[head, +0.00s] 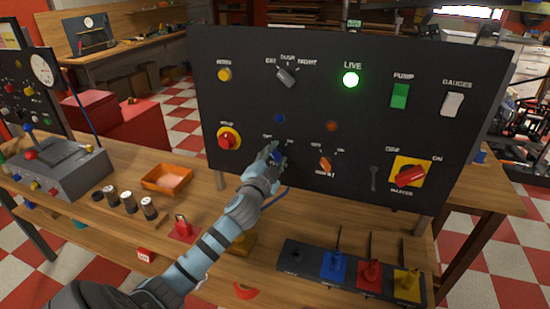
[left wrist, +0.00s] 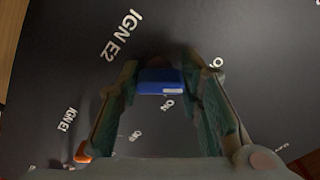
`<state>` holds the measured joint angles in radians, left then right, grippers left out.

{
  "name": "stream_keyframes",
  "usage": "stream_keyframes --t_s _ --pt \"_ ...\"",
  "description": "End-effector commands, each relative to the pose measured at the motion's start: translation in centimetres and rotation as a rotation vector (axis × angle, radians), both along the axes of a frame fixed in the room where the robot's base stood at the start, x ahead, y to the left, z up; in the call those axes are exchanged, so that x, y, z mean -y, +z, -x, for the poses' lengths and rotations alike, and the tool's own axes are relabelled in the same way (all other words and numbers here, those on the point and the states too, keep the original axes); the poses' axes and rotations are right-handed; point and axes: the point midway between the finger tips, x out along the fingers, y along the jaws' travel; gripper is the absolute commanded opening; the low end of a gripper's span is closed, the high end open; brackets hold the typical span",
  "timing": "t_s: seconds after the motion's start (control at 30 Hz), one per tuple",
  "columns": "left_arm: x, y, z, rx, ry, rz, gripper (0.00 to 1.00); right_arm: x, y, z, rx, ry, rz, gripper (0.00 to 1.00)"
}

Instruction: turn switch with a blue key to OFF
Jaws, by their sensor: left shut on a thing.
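The blue key (head: 277,155) sits in a switch on the black upright panel (head: 300,55), low and left of the panel's middle. In the left wrist view the blue key (left wrist: 160,80) lies between the two fingers, with a finger against each side. My left gripper (head: 272,154) is shut on it and hides most of the switch in the head view. Small ON and OFF labels are around the key, but I cannot tell which one it points at. IGN E2 (left wrist: 122,33) is printed beside it.
An orange key (head: 325,163) stands in the switch to the right. A red knob (head: 228,139) is to the left, and a red master switch (head: 410,175) at the far right. Below, a black rack (head: 312,262) holds blue, red and yellow pieces with upright rods.

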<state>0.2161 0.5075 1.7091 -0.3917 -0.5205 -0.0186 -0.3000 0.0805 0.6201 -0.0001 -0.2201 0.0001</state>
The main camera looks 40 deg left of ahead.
Motion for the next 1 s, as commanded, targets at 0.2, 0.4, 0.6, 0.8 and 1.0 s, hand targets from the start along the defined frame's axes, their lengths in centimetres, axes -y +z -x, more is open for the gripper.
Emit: stream_keyframes --t_s 0.2,0.4,0.6,0.8,1.0 --pt "0.0 -0.3 0.0 -0.002 0.001 0.014 0.05 0.0 0.0 0.0 0.000 0.000 0.000 0.40" --pt "0.0 -0.3 0.0 -0.002 0.001 0.014 0.05 0.0 0.0 0.0 0.000 0.000 0.000 0.40" --pt "0.0 -0.2 0.0 -0.001 0.001 0.012 0.53 0.0 0.0 0.0 0.000 0.000 0.000 0.40" --pt "0.0 -0.1 0.0 0.001 0.000 0.010 0.53 0.0 0.0 0.0 0.000 0.000 0.000 0.40" --pt "0.6 -0.1 1.8 0.000 -0.001 0.007 0.53 0.0 0.0 0.0 0.000 0.000 0.000 0.40"
